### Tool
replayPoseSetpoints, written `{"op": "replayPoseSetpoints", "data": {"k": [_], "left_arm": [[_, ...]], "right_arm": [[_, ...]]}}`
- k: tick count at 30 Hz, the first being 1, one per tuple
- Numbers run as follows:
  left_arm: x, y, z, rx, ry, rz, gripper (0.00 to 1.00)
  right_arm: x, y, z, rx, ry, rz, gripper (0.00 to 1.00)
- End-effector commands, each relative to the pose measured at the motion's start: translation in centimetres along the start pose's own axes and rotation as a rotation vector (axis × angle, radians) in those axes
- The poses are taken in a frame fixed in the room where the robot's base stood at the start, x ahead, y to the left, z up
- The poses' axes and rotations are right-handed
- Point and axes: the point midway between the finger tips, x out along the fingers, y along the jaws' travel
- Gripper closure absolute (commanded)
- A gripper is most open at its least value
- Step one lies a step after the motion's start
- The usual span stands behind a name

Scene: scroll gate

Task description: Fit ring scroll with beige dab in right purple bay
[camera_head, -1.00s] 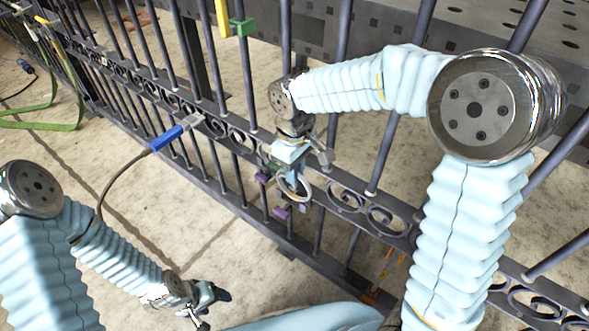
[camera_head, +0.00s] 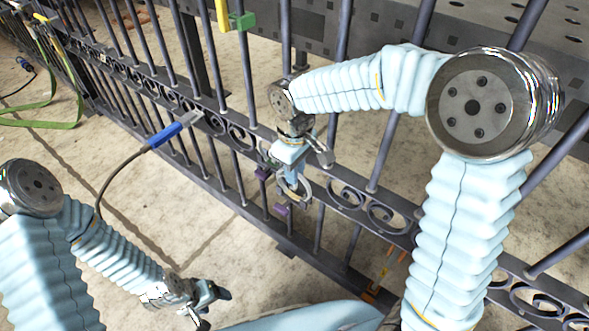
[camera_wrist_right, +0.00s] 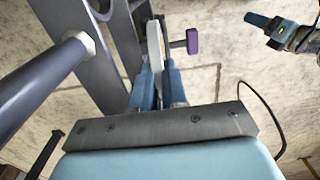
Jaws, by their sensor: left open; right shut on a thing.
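My right gripper (camera_head: 291,172) is shut on a grey ring scroll (camera_head: 305,190), held upright against the near side of the gate's scroll band. In the right wrist view the ring (camera_wrist_right: 155,52) shows almost edge-on between the blue fingers (camera_wrist_right: 158,88). Its dab cannot be made out. Two purple tabs mark the bay: an upper one (camera_head: 262,173) and a lower one (camera_head: 281,209), just left of the ring. One purple tab (camera_wrist_right: 192,41) shows right of the ring in the wrist view. My left gripper (camera_head: 207,295) is open and empty, low in the head view, away from the gate.
The dark gate (camera_head: 345,190) has vertical bars and fixed scrolls close around my right gripper. A blue-handled tool (camera_head: 164,137) with a cable rests at the gate to the left. Green (camera_head: 242,22) and yellow (camera_head: 222,15) pieces sit higher up.

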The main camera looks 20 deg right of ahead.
Motion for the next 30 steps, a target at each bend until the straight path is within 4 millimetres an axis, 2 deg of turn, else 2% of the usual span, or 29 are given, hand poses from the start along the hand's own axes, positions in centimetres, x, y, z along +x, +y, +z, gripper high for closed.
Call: {"op": "replayPoseSetpoints", "data": {"k": [12,13,18,26,30], "left_arm": [[0.3,-0.1,0.0,0.0,0.0,0.0,0.32],[0.3,-0.1,0.0,0.0,0.0,0.0,0.32],[0.3,-0.1,0.0,0.0,0.0,0.0,0.32],[0.2,0.0,0.0,0.0,-0.002,0.002,0.32],[-0.2,0.1,0.0,0.0,-0.001,0.001,0.32]], "right_arm": [[0.5,0.0,0.0,0.0,0.0,0.0,1.0],[0.5,0.0,0.0,0.0,0.001,0.0,0.84],[0.5,0.0,0.0,0.0,0.0,0.0,0.58],[0.4,0.0,0.0,0.0,0.0,0.0,0.58],[-1.3,0.1,-0.1,0.001,0.004,0.001,0.58]]}}
